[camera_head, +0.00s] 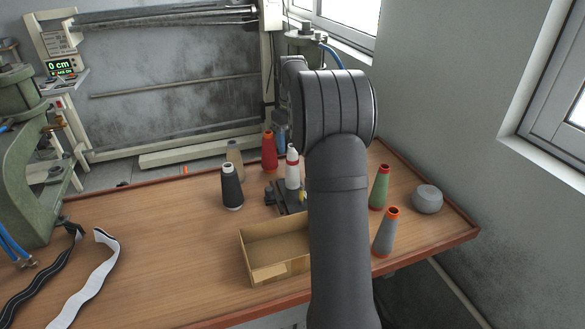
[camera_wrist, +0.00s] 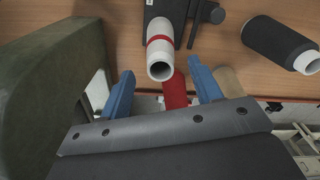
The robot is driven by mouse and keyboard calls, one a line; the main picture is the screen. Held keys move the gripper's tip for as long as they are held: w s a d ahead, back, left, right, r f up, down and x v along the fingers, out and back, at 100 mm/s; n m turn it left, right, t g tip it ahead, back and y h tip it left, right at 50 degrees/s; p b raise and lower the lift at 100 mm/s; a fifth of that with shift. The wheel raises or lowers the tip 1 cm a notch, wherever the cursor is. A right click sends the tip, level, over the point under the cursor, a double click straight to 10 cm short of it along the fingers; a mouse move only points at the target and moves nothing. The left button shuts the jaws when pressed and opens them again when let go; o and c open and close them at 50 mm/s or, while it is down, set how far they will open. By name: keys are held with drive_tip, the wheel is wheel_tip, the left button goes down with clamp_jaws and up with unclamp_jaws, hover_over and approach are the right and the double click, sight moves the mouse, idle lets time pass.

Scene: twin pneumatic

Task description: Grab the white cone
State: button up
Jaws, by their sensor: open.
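The white cone (camera_head: 292,172) stands upright on a dark base (camera_head: 296,200) near the middle of the table and has a red band. In the wrist view the white cone (camera_wrist: 160,60) points its narrow open end toward the camera. My gripper (camera_wrist: 161,74) is open, with its blue fingers to the left and right of the cone's tip in that view. I cannot tell whether either finger touches it. In the head view my arm hides most of the gripper; a blue finger (camera_head: 281,138) shows just above the cone.
A red cone (camera_head: 269,152), beige cone (camera_head: 235,157) and black cone (camera_head: 231,190) stand behind and left. A green cone (camera_head: 380,188), grey cone (camera_head: 385,235) and round grey object (camera_head: 427,199) stand right. An open cardboard box (camera_head: 268,272) is in front. The table's left-middle is clear.

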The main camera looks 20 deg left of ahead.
drive_tip(key=f, duration=0.5)
drive_tip(key=shift+s+d, duration=0.15)
drive_tip(key=shift+s, duration=0.05)
drive_tip(key=c, duration=1)
